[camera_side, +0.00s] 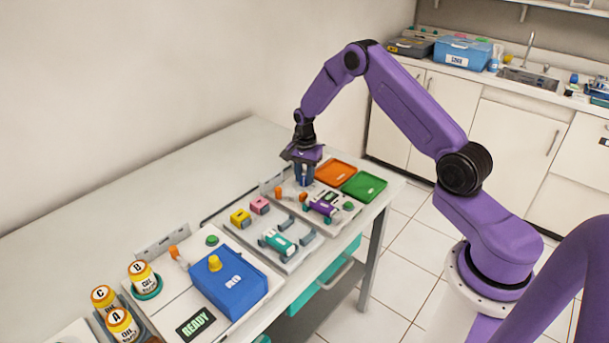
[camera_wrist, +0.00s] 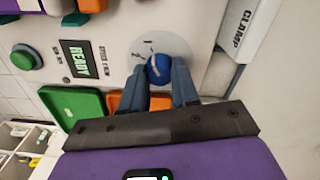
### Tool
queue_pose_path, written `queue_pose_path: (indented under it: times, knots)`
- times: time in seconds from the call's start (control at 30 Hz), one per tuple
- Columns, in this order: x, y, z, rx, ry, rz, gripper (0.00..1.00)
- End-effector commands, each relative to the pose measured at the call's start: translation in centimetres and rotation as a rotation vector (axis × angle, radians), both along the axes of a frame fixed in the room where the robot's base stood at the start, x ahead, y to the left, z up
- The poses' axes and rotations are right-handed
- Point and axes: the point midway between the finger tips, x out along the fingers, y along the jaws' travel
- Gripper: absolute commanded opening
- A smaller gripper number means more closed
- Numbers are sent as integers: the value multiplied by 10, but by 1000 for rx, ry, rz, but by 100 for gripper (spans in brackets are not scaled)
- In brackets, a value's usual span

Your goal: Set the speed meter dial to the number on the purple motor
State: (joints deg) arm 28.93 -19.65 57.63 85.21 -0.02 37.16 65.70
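In the wrist view a blue dial knob (camera_wrist: 159,69) with a pale line across it sits on a round white dial plate (camera_wrist: 178,47). Small numerals, a 1 and a 2, show at the plate's upper left. My gripper (camera_wrist: 158,84) has one finger on each side of the knob; I cannot tell whether they press on it. In the side view my gripper (camera_side: 304,180) points down at the panel's far end, and it hides the dial. The purple motor (camera_side: 324,208) lies on the near part of that panel; its number is too small to read.
A READY display (camera_wrist: 76,59) and green button (camera_wrist: 26,57) are beside the dial, and a CLAMP block (camera_wrist: 237,30) stands at its other side. Orange (camera_side: 336,172) and green (camera_side: 364,186) trays lie close by. A teal motor (camera_side: 278,242) and blue box (camera_side: 229,281) are farther left.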

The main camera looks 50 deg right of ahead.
Motion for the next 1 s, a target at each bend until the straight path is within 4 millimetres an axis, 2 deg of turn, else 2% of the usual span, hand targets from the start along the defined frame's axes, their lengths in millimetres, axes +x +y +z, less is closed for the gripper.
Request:
queue_pose_path:
  times: [0.27,0.47,1.0]
  knots:
    - [0,0,0,0,0,15,0]
    - [0,1,0,0,0,89,0]
    - [0,1,0,1,0,555,0]
